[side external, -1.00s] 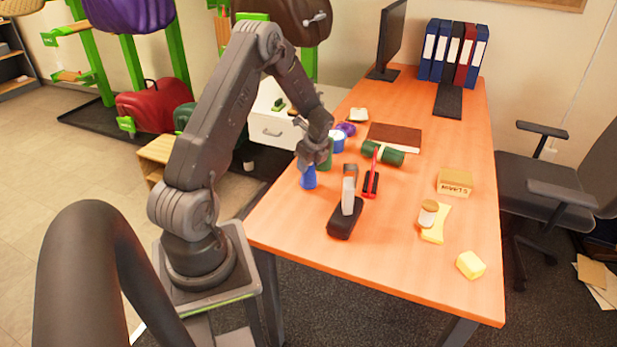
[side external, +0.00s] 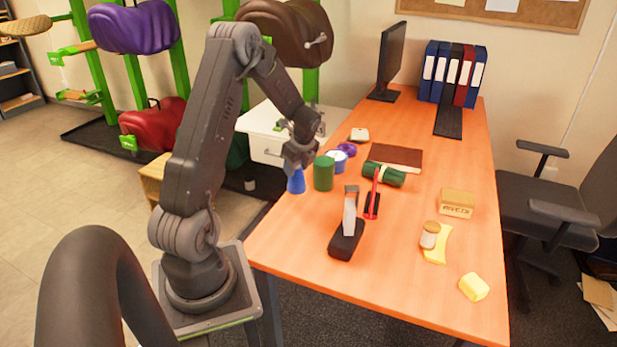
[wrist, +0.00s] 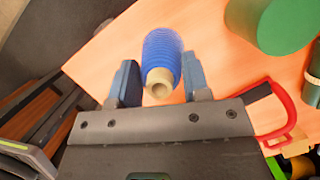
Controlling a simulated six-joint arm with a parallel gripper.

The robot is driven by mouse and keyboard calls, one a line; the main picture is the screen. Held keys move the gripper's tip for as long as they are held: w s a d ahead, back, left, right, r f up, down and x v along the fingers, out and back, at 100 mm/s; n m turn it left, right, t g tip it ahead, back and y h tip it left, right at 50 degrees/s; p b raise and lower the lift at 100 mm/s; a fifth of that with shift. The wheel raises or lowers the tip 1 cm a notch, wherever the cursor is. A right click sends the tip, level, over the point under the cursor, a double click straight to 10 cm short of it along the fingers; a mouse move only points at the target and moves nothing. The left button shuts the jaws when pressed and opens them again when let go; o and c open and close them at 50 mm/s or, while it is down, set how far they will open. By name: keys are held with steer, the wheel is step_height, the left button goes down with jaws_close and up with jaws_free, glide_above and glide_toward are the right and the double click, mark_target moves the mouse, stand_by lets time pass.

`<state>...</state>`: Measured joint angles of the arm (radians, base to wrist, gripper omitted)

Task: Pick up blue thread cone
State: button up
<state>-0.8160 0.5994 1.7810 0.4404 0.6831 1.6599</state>
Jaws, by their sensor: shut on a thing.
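The blue thread cone (side external: 296,183) is under my gripper (side external: 297,168) near the table's left edge in the side view. In the wrist view the blue thread cone (wrist: 162,55) lies between the two fingers of my gripper (wrist: 158,84), with its pale core end facing the camera. My gripper is shut on it. The side view does not clearly show how far the cone's lower end is above the table. A green cylinder (side external: 324,173) stands just right of the cone; it also shows at the top right of the wrist view (wrist: 272,22).
A blue-and-white round item (side external: 337,158) and a purple ring (side external: 347,150) sit behind the green cylinder. A green roll (side external: 384,175), a red-handled tool (side external: 373,200) and a black tool (side external: 347,235) lie to the right. The table's front middle (side external: 400,285) is clear.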

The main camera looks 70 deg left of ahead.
steer(key=s+a+r, duration=0.2)
steer(key=s+r, duration=0.2)
steer(key=s, duration=0.3)
steer(key=shift+s+r, duration=0.15)
steer(key=shift+r, duration=0.15)
